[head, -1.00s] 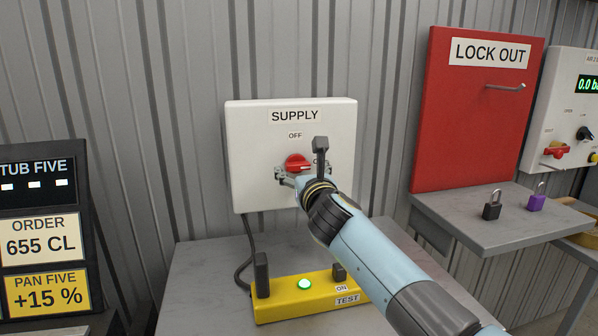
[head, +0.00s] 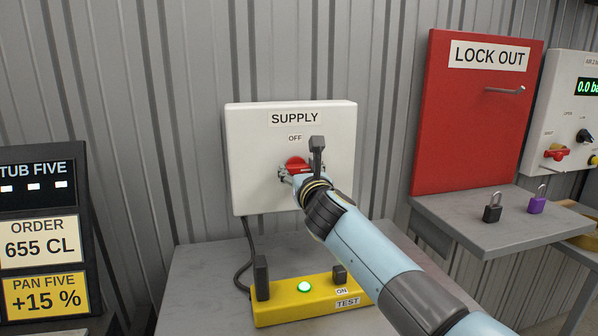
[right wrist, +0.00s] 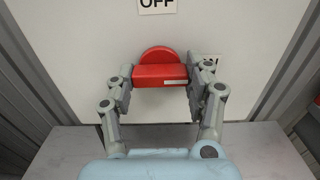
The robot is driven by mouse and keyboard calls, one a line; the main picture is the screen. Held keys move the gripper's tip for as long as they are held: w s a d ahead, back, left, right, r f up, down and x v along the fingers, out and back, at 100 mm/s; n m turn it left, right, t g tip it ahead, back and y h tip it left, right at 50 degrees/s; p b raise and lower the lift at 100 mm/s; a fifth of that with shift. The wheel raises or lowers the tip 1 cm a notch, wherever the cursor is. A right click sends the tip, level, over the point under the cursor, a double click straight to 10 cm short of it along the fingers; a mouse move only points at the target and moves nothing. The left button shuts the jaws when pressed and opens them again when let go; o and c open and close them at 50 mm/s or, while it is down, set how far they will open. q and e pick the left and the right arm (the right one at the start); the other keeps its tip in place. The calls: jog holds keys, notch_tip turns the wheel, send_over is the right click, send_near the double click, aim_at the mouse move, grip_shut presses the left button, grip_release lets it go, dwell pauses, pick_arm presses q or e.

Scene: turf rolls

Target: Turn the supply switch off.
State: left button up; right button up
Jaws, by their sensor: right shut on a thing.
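The white supply switch box (head: 250,135) stands on the grey bench against the corrugated wall, with SUPPLY and OFF labels on its front. Its red rotary handle (head: 297,162) is partly hidden behind my right gripper (head: 298,174). In the right wrist view the red handle (right wrist: 160,74) lies level, with a pale mark at its right end, toward a partly hidden label. My right gripper (right wrist: 160,82) is shut on it, one finger at each end. The OFF label (right wrist: 157,4) is above the handle. My left gripper is not in view.
A yellow test unit (head: 320,305) with a lit green lamp (head: 304,287) sits in front of the box. A red LOCK OUT board (head: 470,130), a black padlock (head: 492,208) and a purple padlock (head: 537,200) are at right. An order display (head: 40,240) stands at left.

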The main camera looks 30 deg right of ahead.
jog(key=n+p, duration=0.2)
jog(key=n, duration=0.1)
jog(key=shift+r, duration=0.1)
jog(key=n+p, duration=0.2)
jog(key=n, duration=0.3)
jog(key=shift+p, duration=0.4)
jog(key=n+p, duration=0.2)
jog(key=n, duration=0.3)
jog(key=shift+n+p, duration=1.05)
jog(key=shift+n, duration=1.45)
jog(key=shift+f, duration=0.2)
jog(key=o, duration=1.2)
